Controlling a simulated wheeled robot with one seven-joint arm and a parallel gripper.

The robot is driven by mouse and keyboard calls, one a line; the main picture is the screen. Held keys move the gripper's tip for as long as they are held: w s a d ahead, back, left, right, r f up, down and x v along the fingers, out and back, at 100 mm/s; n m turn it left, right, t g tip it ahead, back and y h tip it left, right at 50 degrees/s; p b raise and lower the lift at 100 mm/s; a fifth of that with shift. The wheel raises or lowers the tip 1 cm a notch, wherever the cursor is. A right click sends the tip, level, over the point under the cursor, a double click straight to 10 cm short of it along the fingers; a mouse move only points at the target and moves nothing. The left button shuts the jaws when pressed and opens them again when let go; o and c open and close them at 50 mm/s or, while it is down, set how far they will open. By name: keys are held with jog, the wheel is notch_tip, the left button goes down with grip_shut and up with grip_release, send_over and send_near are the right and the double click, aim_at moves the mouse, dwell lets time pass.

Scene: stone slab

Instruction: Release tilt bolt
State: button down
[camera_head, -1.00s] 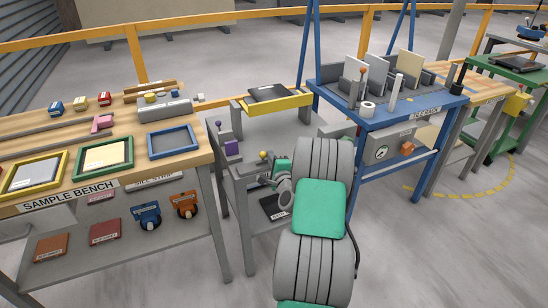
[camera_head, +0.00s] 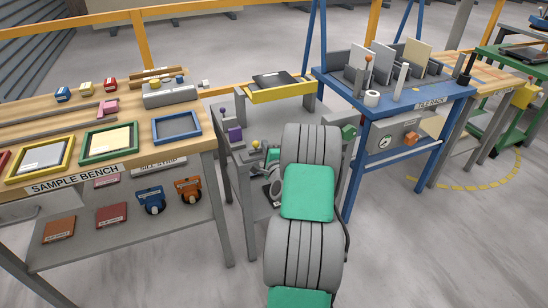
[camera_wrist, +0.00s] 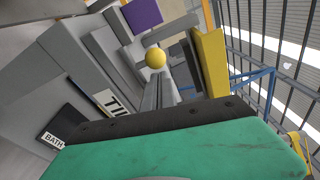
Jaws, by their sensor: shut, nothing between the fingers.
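A yellow ball knob (camera_head: 256,144) stands on the grey stand between the two benches; it may be the tilt bolt's handle, but I cannot tell. It also shows in the wrist view (camera_wrist: 155,58), near a purple block (camera_wrist: 142,14) and a partly covered label starting "TI" (camera_wrist: 112,101). My gripper (camera_wrist: 160,82) is shut and empty, its grey fingers together and pointing toward the yellow knob. The fingertips appear close to the knob; contact cannot be told. In the head view my arm hides much of the gripper and the stand's right side.
A yellow-edged tray with a dark slab (camera_head: 280,92) tops the stand. The sample bench (camera_head: 215,160) is close on the left, the blue tile rack table (camera_head: 455,94) on the right. A "BATH" label (camera_wrist: 52,140) lies low left.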

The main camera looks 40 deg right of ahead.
jog(key=d, duration=0.1)
jog(key=d+f+b, duration=0.1)
jog(key=shift+s+d+f, duration=0.1)
jog(key=shift+s+d, duration=0.2)
jog(key=v, duration=1)
jog(key=shift+r, duration=0.35)
jog(key=shift+s, duration=0.1)
